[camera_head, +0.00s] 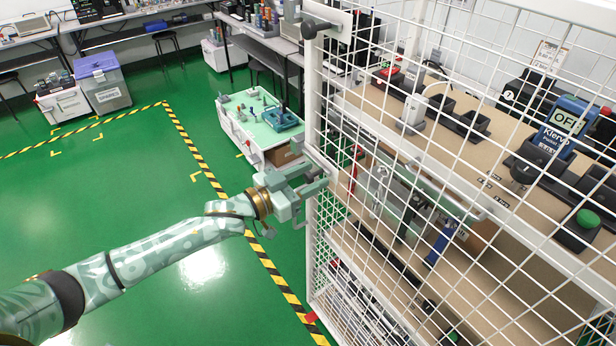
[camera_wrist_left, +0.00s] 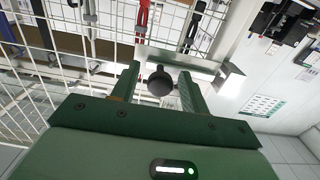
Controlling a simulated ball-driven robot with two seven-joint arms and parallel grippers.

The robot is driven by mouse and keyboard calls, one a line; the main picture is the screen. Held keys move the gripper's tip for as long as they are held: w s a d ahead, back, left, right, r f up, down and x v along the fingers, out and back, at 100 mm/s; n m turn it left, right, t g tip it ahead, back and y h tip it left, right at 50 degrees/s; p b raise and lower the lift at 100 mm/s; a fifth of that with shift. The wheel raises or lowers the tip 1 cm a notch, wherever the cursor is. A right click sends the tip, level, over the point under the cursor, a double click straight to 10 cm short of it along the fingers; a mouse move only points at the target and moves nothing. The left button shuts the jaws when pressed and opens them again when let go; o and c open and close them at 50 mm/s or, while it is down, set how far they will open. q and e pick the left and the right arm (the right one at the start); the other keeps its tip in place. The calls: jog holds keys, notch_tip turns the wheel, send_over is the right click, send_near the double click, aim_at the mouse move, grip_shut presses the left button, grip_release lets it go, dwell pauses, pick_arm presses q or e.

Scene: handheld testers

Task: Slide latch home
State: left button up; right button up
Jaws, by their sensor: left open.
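My left gripper (camera_head: 318,178) is at the white post (camera_head: 313,110) of the mesh cage, about halfway up. In the left wrist view its two fingers (camera_wrist_left: 159,76) are open, one on each side of a black round latch knob (camera_wrist_left: 160,84). A gap shows between the knob and the fingers. Behind the knob runs a pale metal latch bar (camera_wrist_left: 180,58), with a bright metal bracket (camera_wrist_left: 230,78) to its right. In the head view the gripper hides this knob. A second black knob (camera_head: 310,28) sits high on the same post. My right gripper is not in view.
White wire mesh (camera_head: 450,120) stands right of the post. Behind it are wooden shelves (camera_head: 415,150) with handheld testers in black holders, one marked OFF (camera_head: 565,122). A low cart (camera_head: 262,125) stands beyond the gripper. The green floor (camera_head: 120,190) to the left is clear.

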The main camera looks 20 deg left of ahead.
aim_at(308, 157)
pick_arm(q)
grip_shut()
jog(key=w+a, duration=0.1)
jog(key=a, duration=0.1)
jog(key=w+a, duration=0.2)
jog(key=shift+w+a+r, duration=0.1)
jog(key=shift+w+a, duration=0.05)
jog(key=shift+a, duration=0.05)
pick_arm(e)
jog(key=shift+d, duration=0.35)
pick_arm(q)
jog(key=shift+c, duration=1.7)
grip_release()
jog(key=o, duration=0.3)
jog(key=shift+o, duration=0.2)
jog(key=shift+w, duration=0.1)
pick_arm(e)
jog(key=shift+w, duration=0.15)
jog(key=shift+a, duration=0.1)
